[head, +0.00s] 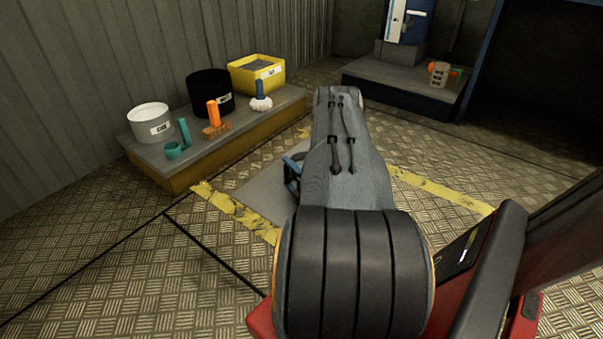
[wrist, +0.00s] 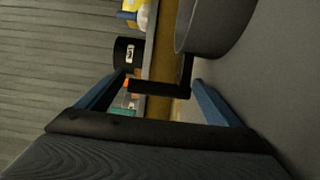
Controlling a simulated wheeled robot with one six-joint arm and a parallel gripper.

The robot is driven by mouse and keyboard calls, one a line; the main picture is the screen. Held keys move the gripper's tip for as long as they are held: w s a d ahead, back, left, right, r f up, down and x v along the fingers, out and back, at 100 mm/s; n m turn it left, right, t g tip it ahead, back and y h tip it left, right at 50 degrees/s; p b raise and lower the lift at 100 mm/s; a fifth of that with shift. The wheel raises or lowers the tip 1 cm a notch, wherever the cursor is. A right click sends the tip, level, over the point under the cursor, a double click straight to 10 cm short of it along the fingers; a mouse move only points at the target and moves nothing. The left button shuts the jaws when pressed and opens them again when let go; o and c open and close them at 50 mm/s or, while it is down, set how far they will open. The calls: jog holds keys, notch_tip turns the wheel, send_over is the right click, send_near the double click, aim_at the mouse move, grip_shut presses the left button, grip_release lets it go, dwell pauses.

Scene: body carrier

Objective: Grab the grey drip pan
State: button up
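The grey drip pan (wrist: 212,22) shows in part at the top of the wrist view as a dark grey, rounded body, cut off by the frame edge. A black bar like a handle (wrist: 158,87) stands out from it. My gripper (wrist: 158,78) is open, its two blue fingers apart on either side of this bar. I cannot tell whether either finger touches it. In the head view my arm hides the pan, and only a blue part of my gripper (head: 292,172) shows beside the arm.
A low platform (head: 170,163) at left holds a white bucket (head: 150,122), a black bucket (head: 210,92), a yellow bin (head: 257,74) and small tools. A grey floor panel (head: 262,192) lies inside yellow floor lines. Another platform (head: 405,84) stands at the back. The left foreground floor is clear.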

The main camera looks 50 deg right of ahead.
jog(key=c, duration=1.3)
jog(key=shift+r, duration=0.1)
